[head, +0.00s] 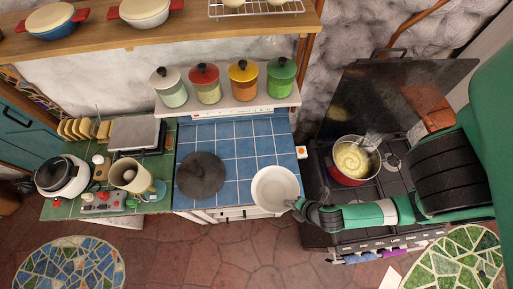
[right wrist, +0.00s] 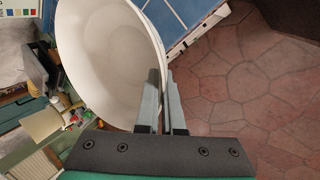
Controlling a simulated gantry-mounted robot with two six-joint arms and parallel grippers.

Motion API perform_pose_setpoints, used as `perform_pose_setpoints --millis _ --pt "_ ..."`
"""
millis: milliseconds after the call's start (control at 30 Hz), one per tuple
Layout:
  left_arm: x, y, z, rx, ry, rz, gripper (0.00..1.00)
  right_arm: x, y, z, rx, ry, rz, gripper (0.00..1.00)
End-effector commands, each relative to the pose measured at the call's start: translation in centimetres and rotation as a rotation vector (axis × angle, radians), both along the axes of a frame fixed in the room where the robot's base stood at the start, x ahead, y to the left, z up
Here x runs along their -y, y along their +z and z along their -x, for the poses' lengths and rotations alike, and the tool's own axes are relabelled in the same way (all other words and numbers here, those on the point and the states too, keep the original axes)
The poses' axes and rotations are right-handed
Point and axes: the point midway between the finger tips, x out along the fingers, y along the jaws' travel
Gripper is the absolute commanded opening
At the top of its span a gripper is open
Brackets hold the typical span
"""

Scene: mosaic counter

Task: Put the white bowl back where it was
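The white bowl (head: 275,188) shows at the front right corner of the blue tiled counter (head: 225,140), overlapping its front edge. It looks empty. My right gripper (head: 297,207) is at the bowl's right rim. In the right wrist view the bowl (right wrist: 105,55) fills the upper left, and the gripper's fingers (right wrist: 160,98) are close together with the rim between them. I cannot tell whether the bowl's base touches the counter. My left gripper is not in view.
A dark round board (head: 200,175) lies on the blue tiles left of the bowl. A red pot (head: 347,180) with yellow food sits on the stove at right. Lidded jars (head: 208,84) line a shelf behind. A cooker (head: 62,176) and other items crowd the green counter.

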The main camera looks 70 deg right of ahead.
Motion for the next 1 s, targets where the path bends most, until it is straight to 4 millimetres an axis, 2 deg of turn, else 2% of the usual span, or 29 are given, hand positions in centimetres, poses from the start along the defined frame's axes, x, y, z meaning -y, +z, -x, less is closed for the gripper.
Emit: perform_pose_setpoints --millis 167,367,400,500,600,667,800,900,1000 --pt "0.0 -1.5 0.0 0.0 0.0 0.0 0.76 0.4 -0.9 -0.5 -0.002 -0.012 -0.003 0.0" --pt "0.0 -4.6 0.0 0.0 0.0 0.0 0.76 1.8 -1.9 -1.8 0.007 -0.016 0.0 0.0" --pt "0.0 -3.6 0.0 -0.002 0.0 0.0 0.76 2.1 -1.4 -2.3 0.002 -0.016 -0.003 0.0" --pt "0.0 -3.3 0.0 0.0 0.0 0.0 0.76 3.3 -2.0 -3.5 0.004 -0.017 -0.001 0.0" --pt "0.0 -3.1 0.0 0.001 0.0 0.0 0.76 5.1 -3.0 -5.5 0.008 -0.017 -0.002 0.0" --pt "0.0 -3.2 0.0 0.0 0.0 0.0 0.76 6.2 -3.9 -6.9 0.006 -0.012 -0.001 0.0" --pt "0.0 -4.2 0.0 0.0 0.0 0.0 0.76 7.9 -7.4 -8.8 0.001 -0.004 -0.001 0.0" --pt "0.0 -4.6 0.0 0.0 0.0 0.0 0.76 8.7 -8.8 -9.7 0.001 -0.002 0.0 0.0" --pt "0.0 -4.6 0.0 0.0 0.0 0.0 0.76 9.0 -9.4 -10.1 0.002 0.0 0.001 0.0"
